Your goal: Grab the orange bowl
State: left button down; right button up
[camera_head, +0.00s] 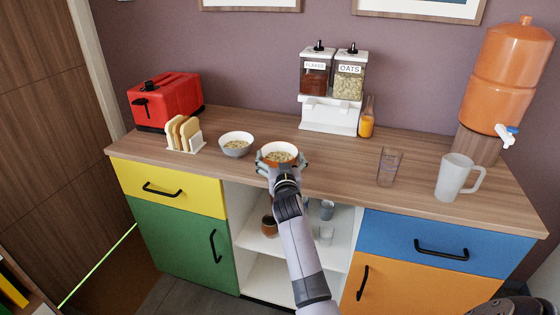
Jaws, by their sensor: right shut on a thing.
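The orange bowl (278,147) sits at the front edge of the wooden counter, with pale food inside and a light interior. My right gripper (282,165) is at its near side, with fingers spread around the left and right of the bowl and shut on it. The hand covers much of the bowl's front. Whether the bowl's base touches the counter cannot be told. My left gripper is not in view.
A grey bowl (236,144) stands close on the left, beside a toast rack (184,134) and red toaster (166,99). Behind are a cereal dispenser (331,95) and a juice bottle (367,118). A glass (389,167), frosted jug (457,178) and orange water dispenser (508,70) stand right.

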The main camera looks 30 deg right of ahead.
jog(key=shift+f, duration=0.15)
jog(key=shift+c, duration=1)
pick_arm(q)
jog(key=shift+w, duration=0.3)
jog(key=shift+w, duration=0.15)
